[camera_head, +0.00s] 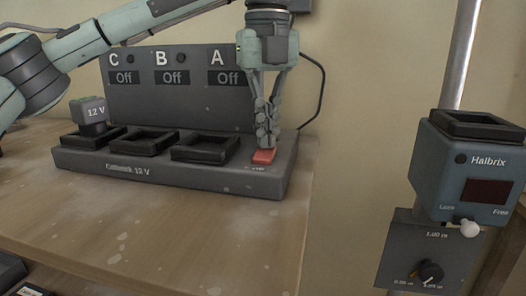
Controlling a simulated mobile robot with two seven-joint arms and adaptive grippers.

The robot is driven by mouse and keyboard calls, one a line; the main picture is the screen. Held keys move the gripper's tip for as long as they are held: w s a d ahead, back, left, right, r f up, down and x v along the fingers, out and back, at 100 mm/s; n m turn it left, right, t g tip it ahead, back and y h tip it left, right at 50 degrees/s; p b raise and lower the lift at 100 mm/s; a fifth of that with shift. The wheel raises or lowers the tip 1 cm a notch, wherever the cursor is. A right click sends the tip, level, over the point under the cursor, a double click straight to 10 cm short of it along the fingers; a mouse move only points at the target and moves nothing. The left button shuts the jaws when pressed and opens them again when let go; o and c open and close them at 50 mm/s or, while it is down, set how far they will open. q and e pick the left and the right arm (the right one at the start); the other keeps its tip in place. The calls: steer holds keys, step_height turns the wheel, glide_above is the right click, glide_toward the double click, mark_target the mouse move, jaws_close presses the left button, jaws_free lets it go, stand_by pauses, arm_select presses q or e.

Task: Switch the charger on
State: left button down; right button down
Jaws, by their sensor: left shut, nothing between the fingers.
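The charger (190,184) is a dark grey unit on the wooden table, marked 12 V on its front. Its back panel (150,102) carries the letters C, B and A, each with a display reading Off. A red switch (263,156) sits at the right end of its base. My left gripper (266,143) is shut and empty, pointing down with its fingertips right at the red switch; I cannot tell if they touch it. A 12 V battery (90,110) stands in the leftmost bay, under C. The other two bays are empty. My right gripper is not in view.
A blue Halbrix device (465,170) with a dark display and a white lever is mounted on a metal pole at the right. Below it is a grey box with a black knob (430,271). A black cable runs behind the charger.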

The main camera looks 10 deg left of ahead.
arm_select(q)
steer(key=shift+f, duration=0.3)
steer(key=shift+r+p, duration=2.7)
steer(key=shift+r, duration=0.9)
steer(key=shift+f, duration=0.1)
